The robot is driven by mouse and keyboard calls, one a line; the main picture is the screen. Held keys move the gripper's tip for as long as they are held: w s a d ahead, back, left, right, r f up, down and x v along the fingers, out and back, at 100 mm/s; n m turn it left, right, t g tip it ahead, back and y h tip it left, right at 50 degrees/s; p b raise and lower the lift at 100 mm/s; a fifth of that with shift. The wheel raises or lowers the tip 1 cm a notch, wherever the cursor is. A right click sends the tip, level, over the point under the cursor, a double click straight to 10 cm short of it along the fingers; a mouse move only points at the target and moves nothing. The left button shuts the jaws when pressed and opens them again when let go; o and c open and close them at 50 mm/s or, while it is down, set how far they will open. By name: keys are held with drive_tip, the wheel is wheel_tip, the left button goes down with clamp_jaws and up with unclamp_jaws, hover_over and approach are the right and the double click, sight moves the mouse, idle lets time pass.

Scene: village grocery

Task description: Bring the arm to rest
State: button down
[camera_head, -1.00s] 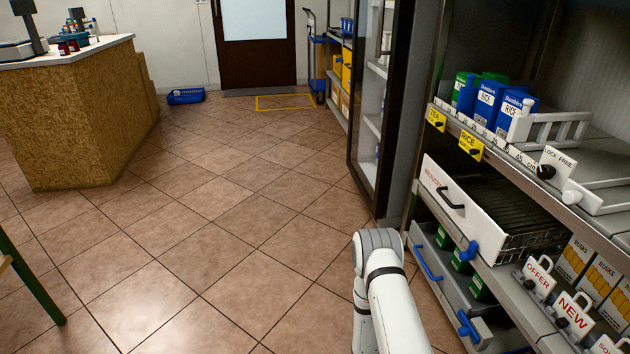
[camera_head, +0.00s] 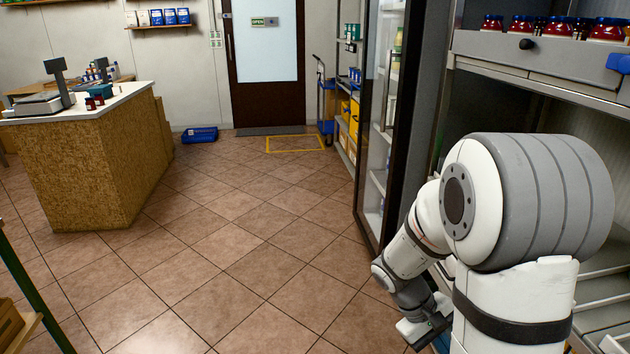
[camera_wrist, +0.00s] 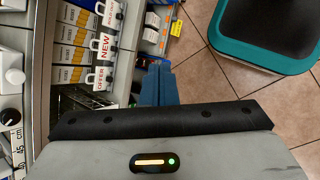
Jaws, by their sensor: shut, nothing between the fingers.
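My arm rises large at the right of the head view, its elbow high and its forearm folded down and away to the left. My gripper (camera_wrist: 158,84) shows in the wrist view as blue fingers, shut together with nothing between them. It points past the shelf front, over the floor side. In the head view the wrist end hangs low at the bottom, and the fingers are mostly hidden by my arm and the frame edge.
In the wrist view, a shelf with boxes (camera_wrist: 76,35) and a NEW sign (camera_wrist: 103,46) is close on the left; a teal-rimmed container (camera_wrist: 252,56) stands right. In the head view, jars (camera_head: 556,26) sit on the upper right shelf. Floor tiles are clear left, before the counter (camera_head: 85,165).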

drive_tip(key=s+a+r+m+t+y+p, duration=0.1)
drive_tip(key=s+a+r+t+y+p, duration=0.1)
drive_tip(key=r, duration=0.6)
drive_tip(key=s+a+r+m+t+y+p, duration=0.1)
drive_tip(key=s+a+r+t+y+p, duration=0.1)
drive_tip(key=a+r+p, duration=0.3)
drive_tip(key=s+a+r+m+t+y+p, duration=0.2)
drive_tip(key=a+r+p, duration=0.1)
drive_tip(key=r, duration=0.8)
drive_tip(key=shift+s+a+r+t+y+p, duration=0.15)
drive_tip(key=shift+s+a+t+y+p, duration=0.2)
drive_tip(key=shift+p, duration=0.2)
